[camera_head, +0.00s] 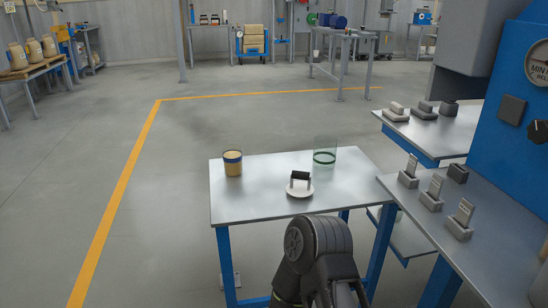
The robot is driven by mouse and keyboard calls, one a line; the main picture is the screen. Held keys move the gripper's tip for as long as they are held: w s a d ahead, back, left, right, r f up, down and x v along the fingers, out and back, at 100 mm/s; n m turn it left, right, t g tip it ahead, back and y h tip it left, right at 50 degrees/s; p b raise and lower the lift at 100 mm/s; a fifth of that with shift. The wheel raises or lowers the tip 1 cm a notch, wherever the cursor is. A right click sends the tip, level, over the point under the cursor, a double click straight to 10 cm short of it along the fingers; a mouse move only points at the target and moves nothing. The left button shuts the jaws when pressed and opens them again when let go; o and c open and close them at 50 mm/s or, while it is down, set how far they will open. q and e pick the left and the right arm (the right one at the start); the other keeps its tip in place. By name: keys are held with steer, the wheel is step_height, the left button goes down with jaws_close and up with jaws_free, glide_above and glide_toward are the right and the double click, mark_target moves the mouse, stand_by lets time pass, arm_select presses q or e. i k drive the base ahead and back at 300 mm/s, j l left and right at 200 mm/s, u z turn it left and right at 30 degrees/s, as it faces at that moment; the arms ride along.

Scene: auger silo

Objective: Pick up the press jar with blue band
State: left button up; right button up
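The press jar with blue band (232,170) stands upright at the left back of the metal-topped table (255,205). It has tan contents and a dark blue band near its top. A clear jar with a green band (325,150) stands upright at the table's back right and looks empty. A white round lid or press plate with a black handle (300,190) lies between them, nearer the front. My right arm shows at the bottom centre, in front of the table and apart from the jar. Its gripper (345,294) is partly cut off by the lower edge, so its opening is unclear. My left gripper is out of view.
A blue machine with a dial (541,62) and metal shelf (490,225) stands close on the right. The shelf holds several small grey blocks (460,219). A yellow line (110,205) crosses open floor on the left.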

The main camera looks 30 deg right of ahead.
mark_target(232, 156)
steer(key=i+j, duration=0.2)
steer(key=j, duration=0.2)
steer(key=i+j, duration=0.15)
steer(key=j, duration=0.25)
steer(key=i+j, duration=0.2)
steer(key=j, duration=0.2)
steer(key=i+j, duration=0.15)
steer(key=j, duration=0.2)
steer(key=i+j, duration=0.2)
steer(key=j, duration=0.2)
steer(key=i+j+z, duration=0.2)
steer(key=k+z, duration=0.1)
steer(key=z, duration=2.8)
